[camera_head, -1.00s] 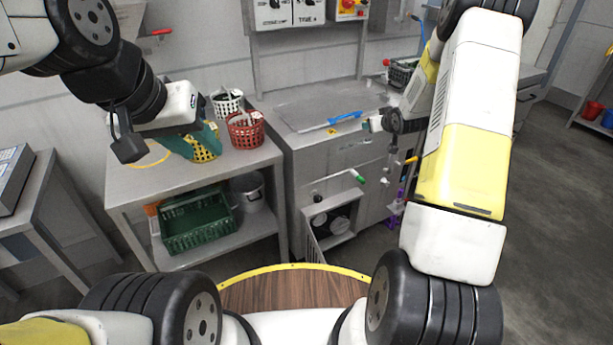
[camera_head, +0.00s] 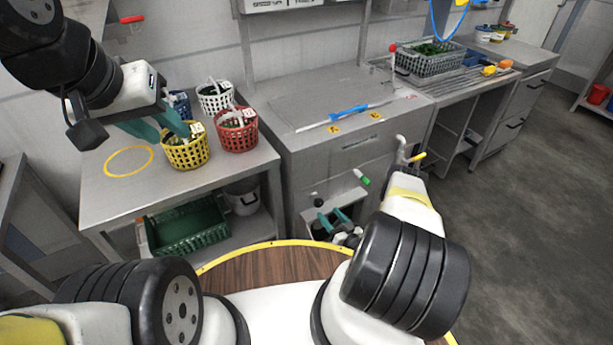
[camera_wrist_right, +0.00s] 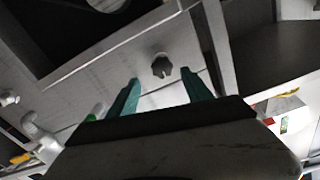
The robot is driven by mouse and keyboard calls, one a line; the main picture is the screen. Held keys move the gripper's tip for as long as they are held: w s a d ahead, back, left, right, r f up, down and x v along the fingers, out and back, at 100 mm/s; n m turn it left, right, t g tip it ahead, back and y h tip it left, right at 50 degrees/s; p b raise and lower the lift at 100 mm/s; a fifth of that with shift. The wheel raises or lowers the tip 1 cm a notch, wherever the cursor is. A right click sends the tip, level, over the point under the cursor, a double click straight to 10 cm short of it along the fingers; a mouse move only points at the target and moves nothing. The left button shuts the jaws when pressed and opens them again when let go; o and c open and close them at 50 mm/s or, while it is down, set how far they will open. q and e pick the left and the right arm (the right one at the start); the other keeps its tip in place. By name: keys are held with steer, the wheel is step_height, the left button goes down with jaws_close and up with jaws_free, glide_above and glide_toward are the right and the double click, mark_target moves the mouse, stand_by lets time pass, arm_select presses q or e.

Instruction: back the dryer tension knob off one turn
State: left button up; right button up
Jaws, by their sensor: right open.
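The knob (camera_wrist_right: 162,66), dark grey and lobed, sits on a pale metal plate (camera_wrist_right: 165,95) in the right wrist view. My right gripper (camera_wrist_right: 161,90) is open, with one teal finger on each side below the knob in the picture; the knob stands just beyond the fingertips, apart from them.
A green-handled part (camera_head: 361,177) and a yellow-tipped lever (camera_head: 416,157) stick out near my right arm. White (camera_head: 215,97) and red (camera_head: 237,131) baskets stand on the left table (camera_head: 110,190). A green crate (camera_head: 188,230) sits below. Floor at right is clear.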

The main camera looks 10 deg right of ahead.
mark_target(320, 205)
steer(key=x, duration=0.7)
steer(key=shift+w+a, duration=0.25)
steer(key=shift+a, duration=0.05)
jaws_close()
